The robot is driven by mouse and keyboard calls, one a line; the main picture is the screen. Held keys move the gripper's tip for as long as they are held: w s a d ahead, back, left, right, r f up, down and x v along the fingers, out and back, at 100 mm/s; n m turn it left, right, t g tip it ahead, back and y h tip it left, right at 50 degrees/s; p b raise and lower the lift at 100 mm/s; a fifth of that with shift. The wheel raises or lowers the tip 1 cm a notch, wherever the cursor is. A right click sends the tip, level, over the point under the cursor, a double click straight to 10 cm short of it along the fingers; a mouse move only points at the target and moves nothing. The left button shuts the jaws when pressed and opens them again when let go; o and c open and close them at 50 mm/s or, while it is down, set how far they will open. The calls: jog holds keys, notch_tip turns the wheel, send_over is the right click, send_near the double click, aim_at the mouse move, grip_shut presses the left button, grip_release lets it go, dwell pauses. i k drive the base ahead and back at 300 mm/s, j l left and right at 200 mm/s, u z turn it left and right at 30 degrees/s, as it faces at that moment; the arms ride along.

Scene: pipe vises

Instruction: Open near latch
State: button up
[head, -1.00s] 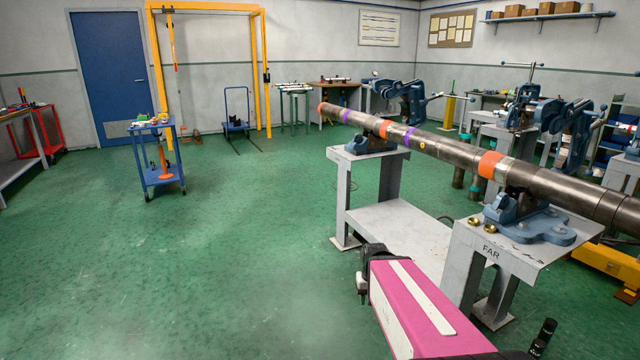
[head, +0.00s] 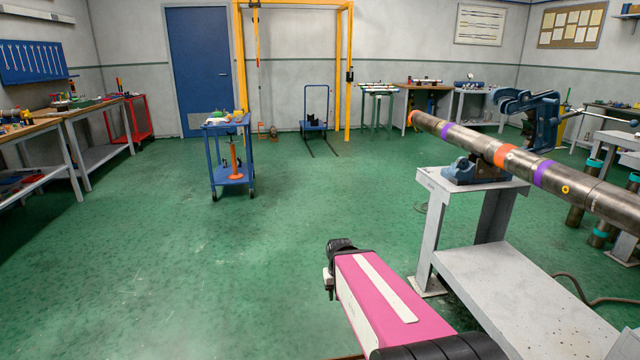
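A long steel pipe (head: 560,180) with orange and purple bands runs from the right edge toward the back. It rests on a blue vise base (head: 462,170) on a grey stand (head: 500,185). A blue vise yoke (head: 545,120) with a long screw bar stands behind the pipe, apparently swung back; its join to the base is hidden by the pipe. No label reads on this stand, and I cannot make out a latch. My pink and white arm (head: 385,300) reaches in from the bottom, left of the stand, ending in a black joint. No gripper fingers show.
Open green floor lies left of the stand. The stand's low grey shelf (head: 530,300) is close on my right. A blue cart (head: 231,160) stands farther off, before a yellow frame (head: 241,60). Workbenches (head: 75,140) line the left wall.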

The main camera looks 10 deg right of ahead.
aim_at(505, 92)
jog(key=i+z, duration=0.35)
jog(key=i+j+z, duration=0.15)
jog(key=z, duration=0.2)
jog(key=i+j+z, duration=0.35)
jog(key=i+l, duration=0.05)
